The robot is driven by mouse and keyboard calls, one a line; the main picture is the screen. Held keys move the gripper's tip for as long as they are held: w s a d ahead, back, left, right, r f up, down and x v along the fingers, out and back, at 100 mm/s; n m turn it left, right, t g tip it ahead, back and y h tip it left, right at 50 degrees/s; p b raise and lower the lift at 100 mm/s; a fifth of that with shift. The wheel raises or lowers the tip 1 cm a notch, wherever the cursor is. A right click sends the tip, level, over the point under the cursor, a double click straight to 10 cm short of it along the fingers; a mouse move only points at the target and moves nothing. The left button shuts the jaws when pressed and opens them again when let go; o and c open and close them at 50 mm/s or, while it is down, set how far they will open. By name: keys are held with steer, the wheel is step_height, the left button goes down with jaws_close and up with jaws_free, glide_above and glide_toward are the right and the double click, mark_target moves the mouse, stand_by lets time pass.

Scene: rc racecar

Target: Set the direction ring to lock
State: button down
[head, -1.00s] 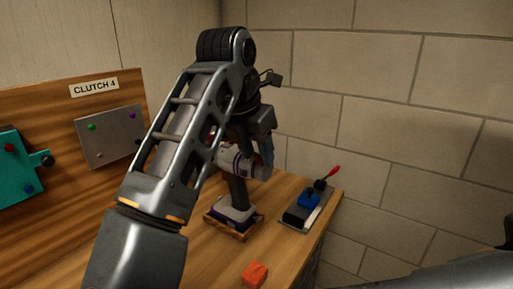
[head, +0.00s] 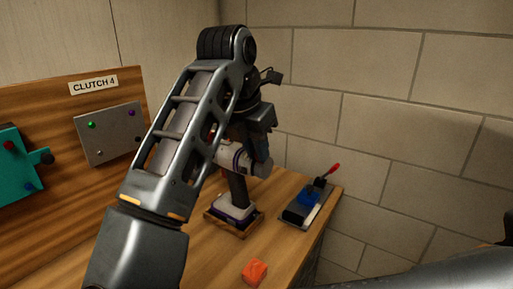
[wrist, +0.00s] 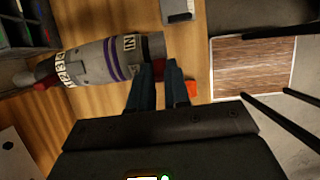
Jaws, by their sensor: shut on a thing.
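A grey and white drill-like tool (head: 232,152) with purple stripes stands upright on its handle in a wooden holder. In the wrist view the tool (wrist: 92,60) lies across the upper left, with lettered bands at both ends of its grey body and a dark end piece (wrist: 153,45) at the right. My gripper (wrist: 163,68) is at this dark end, with its fingers close together and shut on it. The exact contact is partly hidden. In the head view my wrist (head: 258,118) is over the tool and the fingertips are hidden. I cannot read the ring's setting.
An orange block (head: 254,272) lies on the bench in front. A tray with a blue block and a red-tipped lever (head: 325,178) is at the right, near the wall. A wooden board with a grey panel (head: 110,133) and teal panel stands at the left.

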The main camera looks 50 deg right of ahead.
steer(key=shift+d, duration=0.15)
steer(key=shift+d+r+y+b, duration=0.2)
steer(key=shift+d+y+b, duration=0.5)
steer(key=shift+y, duration=0.6)
steer(key=shift+d+r+y+b, duration=0.1)
steer(key=shift+d+y+b, duration=0.35)
steer(key=shift+y, duration=0.35)
steer(key=shift+d+y+b, duration=0.35)
steer(key=shift+d+y, duration=0.05)
steer(key=shift+y, duration=0.4)
steer(key=c, duration=1.1)
jaws_free()
steer(key=shift+d+r+b, duration=0.2)
steer(key=shift+r, duration=1.1)
steer(key=shift+d+r+b, duration=0.15)
steer(key=shift+r+b, duration=0.05)
steer(key=shift+r, duration=1.1)
steer(key=shift+d+r+b, duration=0.2)
steer(key=shift+r, duration=1.1)
